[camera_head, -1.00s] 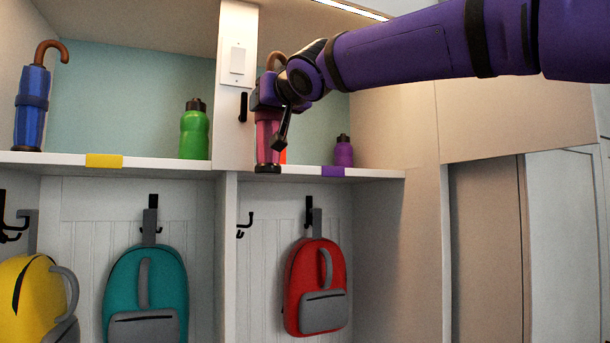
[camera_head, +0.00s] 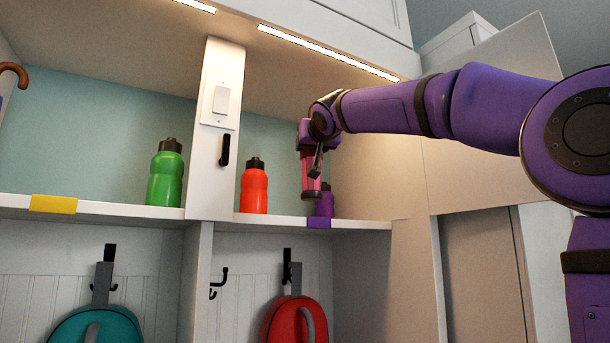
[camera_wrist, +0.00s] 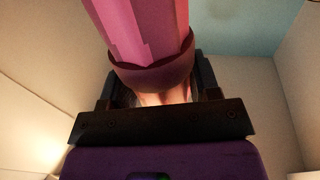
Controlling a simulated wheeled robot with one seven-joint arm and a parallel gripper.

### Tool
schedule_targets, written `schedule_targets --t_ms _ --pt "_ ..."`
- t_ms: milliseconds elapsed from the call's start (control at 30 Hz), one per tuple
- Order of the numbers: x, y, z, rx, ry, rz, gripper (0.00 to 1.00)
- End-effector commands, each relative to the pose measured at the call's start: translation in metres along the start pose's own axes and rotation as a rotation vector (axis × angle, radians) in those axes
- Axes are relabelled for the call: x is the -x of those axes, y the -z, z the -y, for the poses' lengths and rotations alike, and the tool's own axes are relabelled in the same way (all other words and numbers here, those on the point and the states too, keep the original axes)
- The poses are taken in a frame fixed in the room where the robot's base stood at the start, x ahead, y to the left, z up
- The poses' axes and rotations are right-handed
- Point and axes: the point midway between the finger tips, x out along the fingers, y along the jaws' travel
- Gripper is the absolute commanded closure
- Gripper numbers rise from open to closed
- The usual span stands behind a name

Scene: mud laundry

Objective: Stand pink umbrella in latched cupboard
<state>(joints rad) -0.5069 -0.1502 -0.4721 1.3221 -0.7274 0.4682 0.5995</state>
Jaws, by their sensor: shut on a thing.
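The pink umbrella (camera_head: 312,182) hangs upright in the head view, dark end down, in front of the right shelf bay. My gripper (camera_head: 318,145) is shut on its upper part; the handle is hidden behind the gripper. In the wrist view the pink umbrella (camera_wrist: 150,30), with a dark band, rises between the fingers of my gripper (camera_wrist: 158,98). The umbrella's lower end overlaps the purple bottle in the picture; it appears held above the shelf. A pale cupboard-like unit (camera_head: 490,130) stands at the right, partly behind my arm. No latch on it is visible.
The shelf (camera_head: 365,224) carries a green bottle (camera_head: 165,172), an orange bottle (camera_head: 253,187) and a purple bottle (camera_head: 324,203). An upright divider (camera_head: 221,130) separates the bays. A brown umbrella handle (camera_head: 14,72) shows at the far left. Backpacks hang below.

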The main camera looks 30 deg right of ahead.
Motion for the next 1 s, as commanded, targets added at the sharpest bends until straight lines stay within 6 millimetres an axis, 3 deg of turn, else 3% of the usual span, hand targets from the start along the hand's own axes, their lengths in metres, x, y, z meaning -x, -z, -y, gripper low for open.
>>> schedule_targets --t_ms 100,400,667,1000 --pt "-0.027 -0.003 0.0 0.001 0.001 0.0 0.75" --pt "-0.068 -0.006 -0.006 0.001 -0.002 0.001 0.75" --pt "-0.079 -0.009 -0.008 0.0 0.001 -0.001 0.75" --pt "-0.078 -0.04 -0.007 0.001 0.002 -0.001 0.75"
